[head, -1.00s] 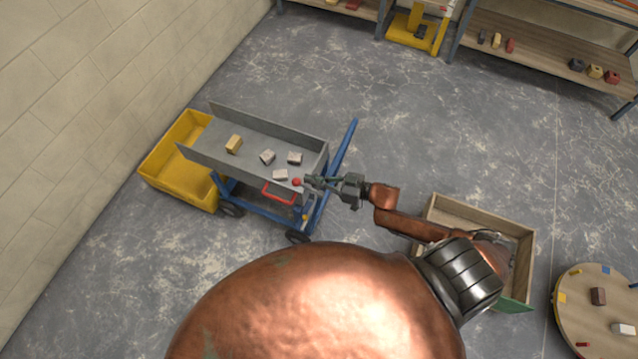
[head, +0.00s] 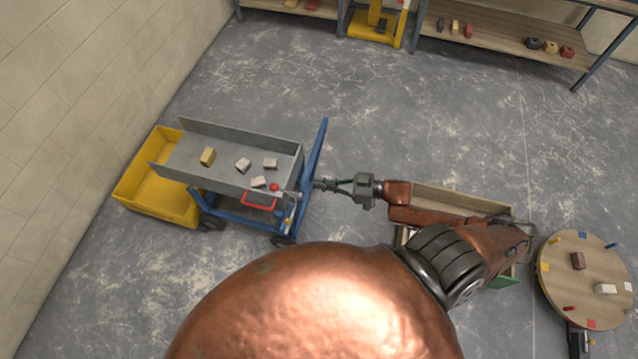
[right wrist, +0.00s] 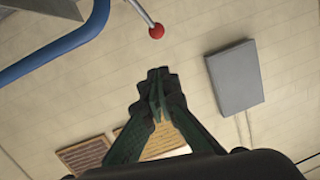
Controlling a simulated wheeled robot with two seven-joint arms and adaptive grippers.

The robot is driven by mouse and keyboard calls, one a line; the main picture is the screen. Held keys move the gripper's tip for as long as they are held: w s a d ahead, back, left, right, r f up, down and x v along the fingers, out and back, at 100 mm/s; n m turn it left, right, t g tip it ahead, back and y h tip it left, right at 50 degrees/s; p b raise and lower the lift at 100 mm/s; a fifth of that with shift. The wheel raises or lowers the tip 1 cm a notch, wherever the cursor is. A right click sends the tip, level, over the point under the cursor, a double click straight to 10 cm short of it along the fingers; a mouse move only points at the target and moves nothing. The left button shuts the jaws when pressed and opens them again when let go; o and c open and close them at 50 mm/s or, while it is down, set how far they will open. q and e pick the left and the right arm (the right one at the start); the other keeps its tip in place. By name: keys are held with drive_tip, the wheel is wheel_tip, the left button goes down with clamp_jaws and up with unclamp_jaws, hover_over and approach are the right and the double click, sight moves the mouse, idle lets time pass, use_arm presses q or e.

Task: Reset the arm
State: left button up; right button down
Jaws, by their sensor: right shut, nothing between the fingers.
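My right gripper (head: 320,185) is shut and empty in the head view, just right of the blue-framed cart (head: 314,160). Its fingers point left toward the cart's handle side and look apart from the red knob (head: 275,187). In the right wrist view the fingertips (right wrist: 158,78) meet, with nothing between them. The red knob (right wrist: 156,31) on its thin rod shows beyond them, near a blue bar (right wrist: 60,45). My copper right arm reaches across from the lower right. My left gripper is not in view.
The cart's grey tray (head: 225,135) holds several small blocks. A yellow tub (head: 150,195) stands to its left. A wooden crate (head: 460,199) lies partly hidden under my right arm. A round table (head: 575,265) stands at the right, shelves (head: 500,40) at the back. The middle floor is clear.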

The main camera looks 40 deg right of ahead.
drive_tip(key=d+f+m+h, duration=0.2)
drive_tip(key=d+f+h, duration=0.3)
drive_tip(key=f, duration=0.5)
drive_tip(key=d+f+m+h, duration=0.1)
drive_tip(key=d+f+h, duration=0.2)
drive_tip(key=d+f, duration=0.5)
drive_tip(key=s+d+f+m+g+h, duration=0.1)
drive_tip(key=s+f+h, duration=0.1)
drive_tip(key=s+f, duration=0.45)
drive_tip(key=s+f+m+g+h, duration=0.15)
drive_tip(key=s+f, duration=0.25)
drive_tip(key=f, duration=0.6)
drive_tip(key=s+a+f+g, duration=0.4)
drive_tip(key=s+f, duration=0.5)
drive_tip(key=s, duration=0.5)
drive_tip(key=s+a+f+g, duration=0.4)
drive_tip(key=s+a+f, duration=0.4)
drive_tip(key=s, duration=0.6)
drive_tip(key=shift+s+a+f+b, duration=0.2)
drive_tip(key=shift+f+b, duration=0.1)
drive_tip(key=shift+f, duration=0.35)
drive_tip(key=shift+m+h, duration=0.25)
